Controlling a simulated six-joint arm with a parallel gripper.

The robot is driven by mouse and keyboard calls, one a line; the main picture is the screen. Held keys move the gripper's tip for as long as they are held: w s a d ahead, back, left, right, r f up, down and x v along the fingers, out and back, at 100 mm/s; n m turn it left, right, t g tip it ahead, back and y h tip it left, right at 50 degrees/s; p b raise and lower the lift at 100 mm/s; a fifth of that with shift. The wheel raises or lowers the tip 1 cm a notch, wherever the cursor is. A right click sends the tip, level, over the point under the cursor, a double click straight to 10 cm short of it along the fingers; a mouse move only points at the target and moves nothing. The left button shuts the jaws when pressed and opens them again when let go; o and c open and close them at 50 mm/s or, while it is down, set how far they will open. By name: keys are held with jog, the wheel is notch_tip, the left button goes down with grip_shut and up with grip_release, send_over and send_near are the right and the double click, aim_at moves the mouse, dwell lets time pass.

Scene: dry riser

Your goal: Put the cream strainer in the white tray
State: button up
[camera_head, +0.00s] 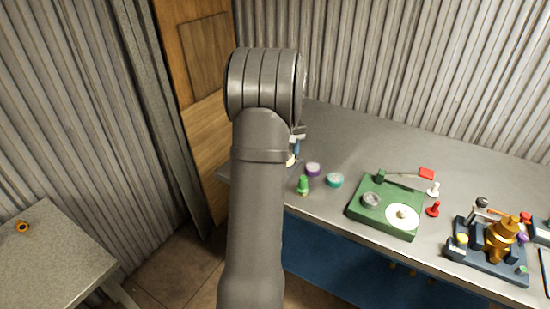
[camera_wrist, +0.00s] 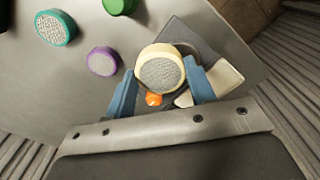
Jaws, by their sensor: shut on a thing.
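The cream strainer (camera_wrist: 160,72) is a round cream ring with a grey mesh face. In the wrist view it sits between the two blue fingers of my gripper (camera_wrist: 162,80), which is shut on it. In the head view my gripper (camera_head: 297,146) is mostly hidden behind my arm, at the left end of the grey table, with a bit of cream (camera_head: 291,160) below it. A pale block (camera_wrist: 226,77) shows beside the right finger in the wrist view, by a dark grey plate (camera_wrist: 200,42). I cannot tell whether it is the white tray.
A purple strainer (camera_head: 313,169), a teal strainer (camera_head: 335,180) and a green piece (camera_head: 303,186) stand near my gripper. An orange piece (camera_wrist: 153,99) shows below the strainer. A green device (camera_head: 385,220) and a dark-based orange device (camera_head: 490,260) stand further right on the table (camera_head: 400,140).

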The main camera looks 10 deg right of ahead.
jog(key=s+d+r, duration=0.4)
jog(key=w+a+f+n, duration=0.1)
jog(key=w+a+f, duration=0.1)
jog(key=w+a, duration=0.3)
jog(key=w+a+f+n, duration=0.1)
jog(key=w+a+f, duration=0.2)
jog(key=w+a, duration=0.1)
jog(key=w+a+f+n, duration=0.2)
jog(key=w+a, duration=0.3)
jog(key=a, duration=0.1)
jog(key=shift+w+f, duration=0.35)
jog(key=shift+f, duration=0.05)
jog(key=shift+w+a+f, duration=0.1)
jog(key=shift+a+f, duration=0.05)
jog(key=shift+f, duration=1.95)
jog(key=shift+f, duration=0.1)
jog(key=o, duration=0.6)
jog(key=shift+f, duration=0.1)
jog(key=o, duration=0.4)
